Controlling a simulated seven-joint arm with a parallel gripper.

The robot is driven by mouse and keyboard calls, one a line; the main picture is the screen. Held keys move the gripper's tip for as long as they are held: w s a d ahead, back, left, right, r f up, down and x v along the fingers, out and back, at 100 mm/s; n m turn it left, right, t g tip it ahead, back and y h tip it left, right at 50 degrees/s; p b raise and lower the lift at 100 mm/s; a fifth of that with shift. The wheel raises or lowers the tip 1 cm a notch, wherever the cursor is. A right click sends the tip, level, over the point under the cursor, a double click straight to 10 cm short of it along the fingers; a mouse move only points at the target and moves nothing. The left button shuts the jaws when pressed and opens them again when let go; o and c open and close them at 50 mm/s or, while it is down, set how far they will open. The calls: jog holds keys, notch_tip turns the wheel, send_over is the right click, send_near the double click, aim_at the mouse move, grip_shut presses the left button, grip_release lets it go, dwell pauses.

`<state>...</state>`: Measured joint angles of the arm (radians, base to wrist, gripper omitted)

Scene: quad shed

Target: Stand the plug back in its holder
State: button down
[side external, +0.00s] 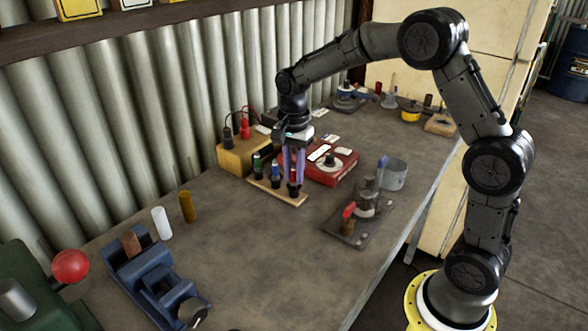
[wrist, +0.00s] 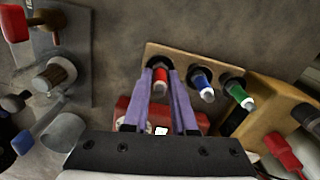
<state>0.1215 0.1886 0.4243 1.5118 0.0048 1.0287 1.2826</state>
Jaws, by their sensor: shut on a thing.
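The holder is a wooden strip (side external: 301,201) with a row of black cups; it also shows in the wrist view (wrist: 181,55). My gripper (side external: 293,180) is at its near right end, pointing down. In the wrist view the purple fingers (wrist: 160,76) are shut on a red plug (wrist: 160,85). The red plug lines up with the end cup, whose black rim shows around its far end. How deep it sits is hidden. A blue plug (wrist: 202,83) and a green plug (wrist: 240,95) stand in the other cups.
A yellow box (side external: 240,155) with black and red plugs stands behind the holder. A red box (side external: 335,170) is close on the right. A dark plate (side external: 335,235) with fittings and a grey cup (side external: 394,174) lie further right. The bench in front is clear.

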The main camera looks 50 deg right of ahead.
jog(key=shift+f, duration=0.5)
dwell(0.4)
jog(key=shift+c, duration=1.2)
grip_release()
jog(key=shift+r, duration=3.5)
jog(key=shift+r, duration=0.1)
